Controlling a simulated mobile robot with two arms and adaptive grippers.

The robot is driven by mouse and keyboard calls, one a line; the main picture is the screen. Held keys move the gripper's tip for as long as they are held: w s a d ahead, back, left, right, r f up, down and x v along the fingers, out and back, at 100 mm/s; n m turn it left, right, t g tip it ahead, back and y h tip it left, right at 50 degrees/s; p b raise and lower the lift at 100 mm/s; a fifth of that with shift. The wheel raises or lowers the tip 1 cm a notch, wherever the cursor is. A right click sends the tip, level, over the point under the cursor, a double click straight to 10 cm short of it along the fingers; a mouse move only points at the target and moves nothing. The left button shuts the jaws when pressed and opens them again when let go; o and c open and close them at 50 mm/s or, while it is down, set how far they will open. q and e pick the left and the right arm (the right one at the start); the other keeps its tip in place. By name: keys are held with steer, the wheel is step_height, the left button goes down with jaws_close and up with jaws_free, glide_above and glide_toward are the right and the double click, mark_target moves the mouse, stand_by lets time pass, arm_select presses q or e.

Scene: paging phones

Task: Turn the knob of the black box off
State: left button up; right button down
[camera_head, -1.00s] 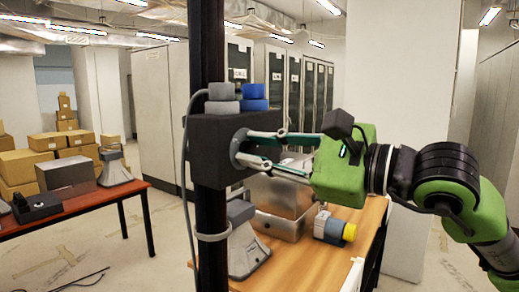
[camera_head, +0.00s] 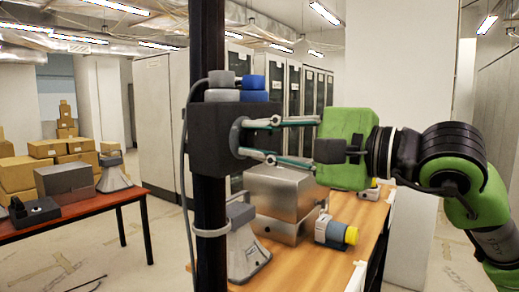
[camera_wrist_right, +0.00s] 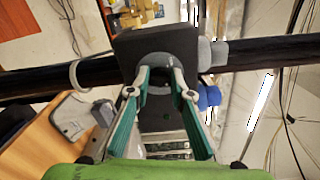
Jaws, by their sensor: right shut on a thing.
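The black box (camera_head: 208,150) is fixed to a dark vertical pole (camera_head: 209,250) left of the middle in the head view. Its round grey knob (camera_head: 235,137) is on the side facing right. My right gripper (camera_head: 242,138) comes in from the right with its two fingers around the knob, shut on it. In the right wrist view the black box (camera_wrist_right: 152,46) is straight ahead, and the fingertips (camera_wrist_right: 158,78) sit on either side of the knob, partly hiding it. My left gripper is not in view.
Grey and blue round pieces (camera_head: 253,89) sit on top of the box. Behind and below, a wooden table (camera_head: 345,262) carries metal boxes (camera_head: 285,190), a grey horn and a yellow-ended device (camera_head: 337,233). Another table (camera_head: 80,216) with equipment stands at left, with cardboard boxes behind.

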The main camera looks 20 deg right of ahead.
steer(key=n, duration=0.2)
steer(key=n+b, duration=0.2)
steer(key=n, duration=0.1)
steer(key=shift+f+n, duration=0.25)
steer(key=shift+n, duration=0.05)
steer(key=n+b, duration=0.1)
steer(key=n, duration=0.4)
steer(key=shift+n, duration=0.3)
steer(key=shift+f, duration=0.1)
steer(key=c, duration=1.8)
jaws_free()
